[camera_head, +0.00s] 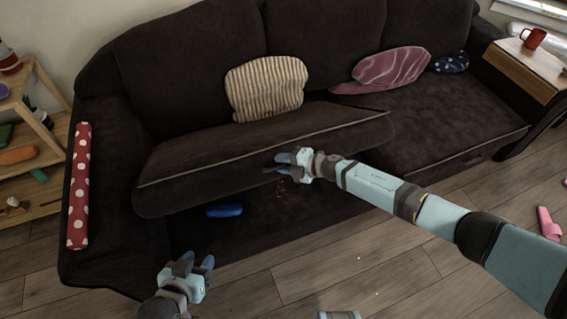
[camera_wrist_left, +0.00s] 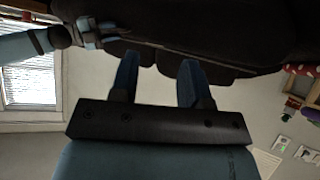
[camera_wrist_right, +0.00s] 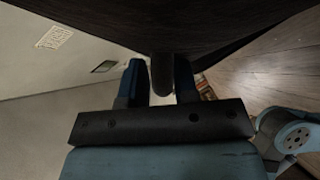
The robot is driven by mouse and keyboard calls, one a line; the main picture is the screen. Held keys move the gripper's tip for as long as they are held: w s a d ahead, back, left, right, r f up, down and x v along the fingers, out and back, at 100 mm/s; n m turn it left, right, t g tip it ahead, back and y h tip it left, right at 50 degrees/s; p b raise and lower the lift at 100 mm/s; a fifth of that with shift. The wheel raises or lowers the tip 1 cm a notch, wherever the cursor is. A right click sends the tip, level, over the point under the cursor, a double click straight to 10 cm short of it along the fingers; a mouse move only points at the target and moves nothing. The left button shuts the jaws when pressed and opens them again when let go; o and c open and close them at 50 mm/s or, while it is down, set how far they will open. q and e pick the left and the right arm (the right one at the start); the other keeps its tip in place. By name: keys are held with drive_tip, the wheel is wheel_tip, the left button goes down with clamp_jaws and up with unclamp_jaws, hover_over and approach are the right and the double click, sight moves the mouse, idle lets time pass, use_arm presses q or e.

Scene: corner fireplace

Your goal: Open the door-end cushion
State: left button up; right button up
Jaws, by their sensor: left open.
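The left seat cushion (camera_head: 240,150) of the dark sofa is tilted, its front edge raised above the sofa base. My right gripper (camera_head: 281,164) is at the middle of that front edge. In the right wrist view its fingers (camera_wrist_right: 160,82) stand on both sides of a dark edge, which fills most of the gap. My left gripper (camera_head: 196,268) is open and empty, low in front of the sofa's left end. Its two fingers show apart in the left wrist view (camera_wrist_left: 157,82). A blue object (camera_head: 224,210) lies in the exposed space under the cushion, with small brown bits (camera_head: 281,186) nearby.
A striped pillow (camera_head: 265,88) rests against the backrest behind the raised cushion. A pink pillow (camera_head: 388,68) and navy pillow (camera_head: 451,63) lie farther right. A red polka-dot roll (camera_head: 78,190) lies on the left armrest. A wooden shelf (camera_head: 45,130) stands left. The floor in front is mostly clear.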

drive_tip(key=shift+r, duration=0.1)
use_arm(q)
drive_tip(key=shift+s+r+p, duration=0.1)
drive_tip(key=shift+r+p, duration=0.2)
drive_tip(key=shift+p, duration=0.6)
use_arm(e)
drive_tip(key=v, duration=1.3)
drive_tip(key=shift+s+d, duration=0.2)
drive_tip(key=shift+d, duration=0.2)
use_arm(q)
drive_tip(key=shift+a+r, duration=0.1)
drive_tip(key=shift+r, duration=0.1)
